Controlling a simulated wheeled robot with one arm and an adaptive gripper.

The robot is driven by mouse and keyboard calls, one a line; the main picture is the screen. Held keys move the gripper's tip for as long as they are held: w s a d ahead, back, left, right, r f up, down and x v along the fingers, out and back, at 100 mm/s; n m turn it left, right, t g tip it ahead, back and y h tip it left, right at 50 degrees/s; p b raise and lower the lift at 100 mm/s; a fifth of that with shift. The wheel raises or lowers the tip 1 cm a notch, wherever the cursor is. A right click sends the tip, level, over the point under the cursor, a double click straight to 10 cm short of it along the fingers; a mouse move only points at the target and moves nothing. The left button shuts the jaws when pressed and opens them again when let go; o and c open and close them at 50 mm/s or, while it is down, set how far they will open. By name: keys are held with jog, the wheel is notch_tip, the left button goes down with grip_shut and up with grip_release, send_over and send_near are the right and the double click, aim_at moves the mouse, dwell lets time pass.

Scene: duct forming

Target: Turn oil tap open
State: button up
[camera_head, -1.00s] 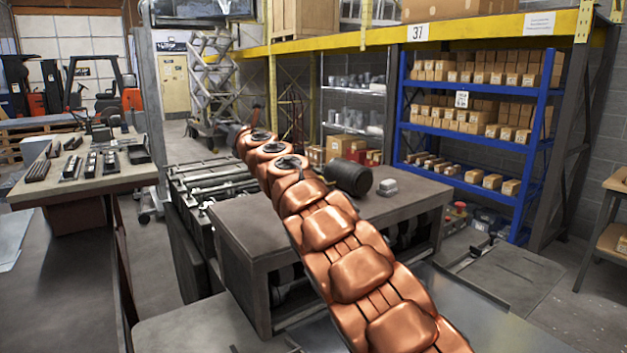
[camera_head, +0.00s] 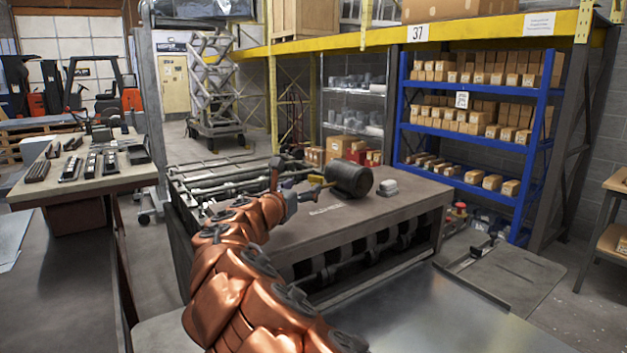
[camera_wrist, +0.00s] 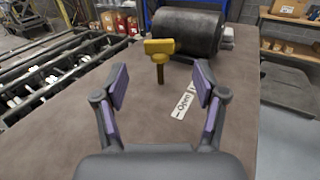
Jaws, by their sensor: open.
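The oil tap (camera_wrist: 160,56) has a yellow T-shaped handle on a short stem, standing upright on the machine's flat top in the wrist view. It also shows in the head view as a small yellow piece (camera_head: 318,180) beside the dark cylinder. A white label reading "Open" (camera_wrist: 186,100) lies on the top to the right of the tap's stem. My gripper (camera_wrist: 160,84) is open and empty, with purple-padded fingers spread to either side in the picture. The tap appears between and beyond the fingertips, apart from them. In the head view my gripper (camera_head: 288,196) is small and partly hidden by my arm.
A dark cylinder (camera_wrist: 187,32) lies just behind the tap, also in the head view (camera_head: 349,178). The machine top (camera_head: 345,218) is mostly bare. Rollers and rails (camera_wrist: 45,75) run along its left side. Blue shelving (camera_head: 480,130) stands behind to the right.

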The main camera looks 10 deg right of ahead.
aim_at(315, 178)
jog(key=shift+p+x, duration=0.7)
jog(key=shift+x, duration=3.05)
jog(key=shift+a, duration=0.1)
jog(key=c, duration=1.2)
jog(key=shift+o, duration=0.2)
